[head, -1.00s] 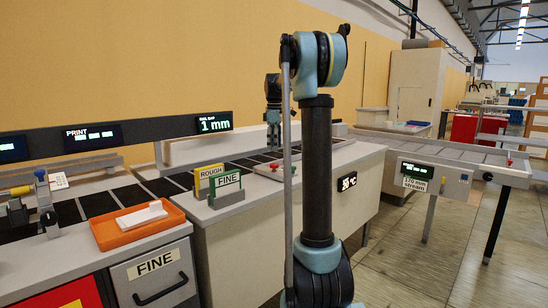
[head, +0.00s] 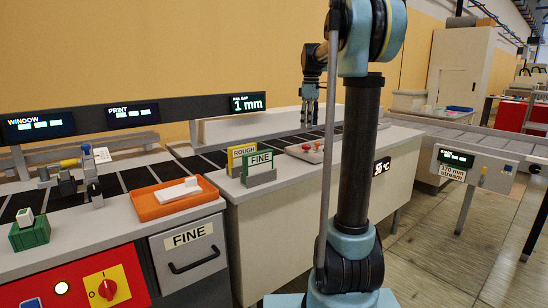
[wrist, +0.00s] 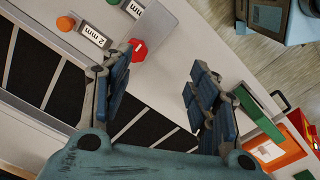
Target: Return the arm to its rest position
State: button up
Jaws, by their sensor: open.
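My arm stands upright at the right of centre in the head view, with a black column and pale blue joints. My gripper (head: 309,118) hangs from it, fingers pointing down, above the dark-slotted bench. In the wrist view my gripper (wrist: 160,70) has its two blue-padded fingers wide apart, with nothing between them. Below it lie the light bench top (wrist: 190,35) and dark panels (wrist: 35,75).
Green FINE sign (head: 260,162) and yellow ROUGH sign (head: 238,155) stand on the bench edge. An orange tray (head: 150,208) holds a white piece. A green block (head: 30,232) sits far left. A red knob (wrist: 139,48) shows beneath the gripper.

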jog(key=s+f+m+t, duration=0.1)
jog(key=s+f+m, duration=0.3)
jog(key=s, duration=0.7)
jog(key=s+f+m, duration=0.2)
jog(key=s+f, duration=0.3)
jog(key=s, duration=0.6)
jog(key=s+f+m+t, duration=0.1)
jog(key=s+f+m, duration=0.5)
jog(key=s+f, duration=1.1)
jog(key=shift+s+f, duration=0.35)
jog(key=shift+f, duration=0.5)
jog(key=shift+d, duration=0.1)
jog(key=c, duration=0.5)
